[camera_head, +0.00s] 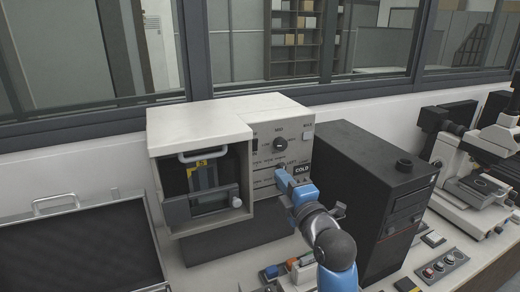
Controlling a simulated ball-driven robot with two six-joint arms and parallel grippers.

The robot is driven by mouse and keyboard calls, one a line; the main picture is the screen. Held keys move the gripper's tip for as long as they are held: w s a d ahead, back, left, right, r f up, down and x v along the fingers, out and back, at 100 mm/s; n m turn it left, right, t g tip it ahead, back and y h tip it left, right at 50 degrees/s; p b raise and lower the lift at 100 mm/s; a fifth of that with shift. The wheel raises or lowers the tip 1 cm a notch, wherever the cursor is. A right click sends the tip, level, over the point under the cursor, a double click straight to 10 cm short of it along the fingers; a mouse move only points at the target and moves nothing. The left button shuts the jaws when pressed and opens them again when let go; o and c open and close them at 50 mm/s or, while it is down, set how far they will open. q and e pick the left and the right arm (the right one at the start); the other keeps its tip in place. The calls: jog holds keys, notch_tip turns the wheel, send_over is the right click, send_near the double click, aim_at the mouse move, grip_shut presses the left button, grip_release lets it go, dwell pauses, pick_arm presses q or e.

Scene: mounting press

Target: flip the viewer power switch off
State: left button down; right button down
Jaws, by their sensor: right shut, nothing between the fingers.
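A beige boxy machine (197,124) stands on the counter with an open-fronted bay on its left. I cannot tell whether the fingertips touch the panel. The gripper and wrist cover part of the lower panel. I cannot make out the viewer power switch or its position. My left gripper is not in view.
A black computer-like tower (365,180) stands close to the right of my right arm. Microscope-like equipment (475,150) is farther right. A dark tray (80,250) with a light rim lies at left. Small button boxes (443,266) sit at the front right.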

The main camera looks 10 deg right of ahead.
jog(key=shift+f, duration=0.1)
jog(key=shift+a, duration=0.15)
jog(key=p, duration=0.5)
send_near(255, 143)
jog(key=x, duration=0.6)
jog(key=shift+w+a, duration=0.1)
jog(key=shift+w, duration=0.35)
